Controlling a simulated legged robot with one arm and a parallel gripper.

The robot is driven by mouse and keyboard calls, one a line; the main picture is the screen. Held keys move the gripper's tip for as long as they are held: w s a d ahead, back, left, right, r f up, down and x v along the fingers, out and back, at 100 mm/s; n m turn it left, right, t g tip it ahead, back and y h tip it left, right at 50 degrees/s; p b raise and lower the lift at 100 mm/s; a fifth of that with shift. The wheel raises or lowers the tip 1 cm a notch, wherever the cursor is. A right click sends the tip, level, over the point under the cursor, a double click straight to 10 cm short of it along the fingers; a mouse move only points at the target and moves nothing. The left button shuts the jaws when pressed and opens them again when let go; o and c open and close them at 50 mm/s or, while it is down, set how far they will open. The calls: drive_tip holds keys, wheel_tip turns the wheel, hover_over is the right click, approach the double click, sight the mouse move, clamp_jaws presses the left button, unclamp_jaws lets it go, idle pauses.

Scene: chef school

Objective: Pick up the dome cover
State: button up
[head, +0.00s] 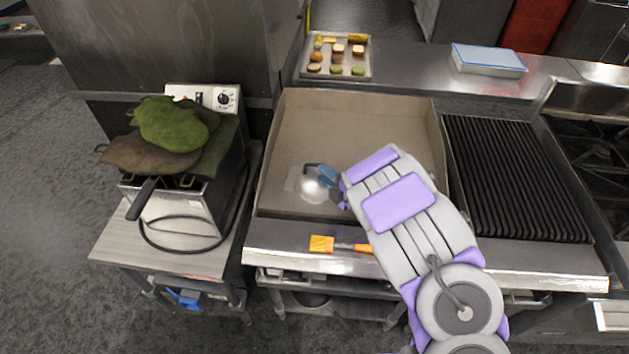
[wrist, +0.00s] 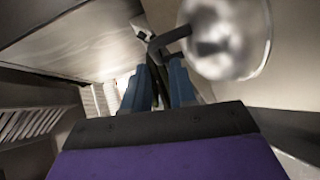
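The dome cover (head: 312,188) is a shiny silver dome with a dark handle, seen at the griddle's front left. It fills the upper right of the wrist view (wrist: 228,40), with the dark handle reaching left from it. My gripper (head: 328,178) comes in from the right, just beside the handle. Its two blue fingers (wrist: 160,72) are a little apart, with the handle's dark end at or between their tips. I cannot tell whether they press on the handle. Where the dome's rim meets the griddle is unclear.
The dome is over a walled flat griddle (head: 350,115). An orange brush (head: 322,244) lies on the front ledge. A ribbed grill (head: 515,180) is to the right, a fryer with green and brown cloths (head: 172,125) to the left. A food tray (head: 340,72) is behind.

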sight(313, 170)
drive_tip(key=shift+w+a+f, duration=0.15)
drive_tip(key=shift+w+a, duration=0.25)
drive_tip(key=shift+w, duration=0.05)
drive_tip(key=shift+w+a, duration=0.15)
drive_tip(key=shift+w, duration=0.35)
drive_tip(key=shift+b+x, duration=0.8)
drive_tip(key=shift+x, duration=1.75)
clamp_jaws()
drive_tip(key=shift+f, duration=0.1)
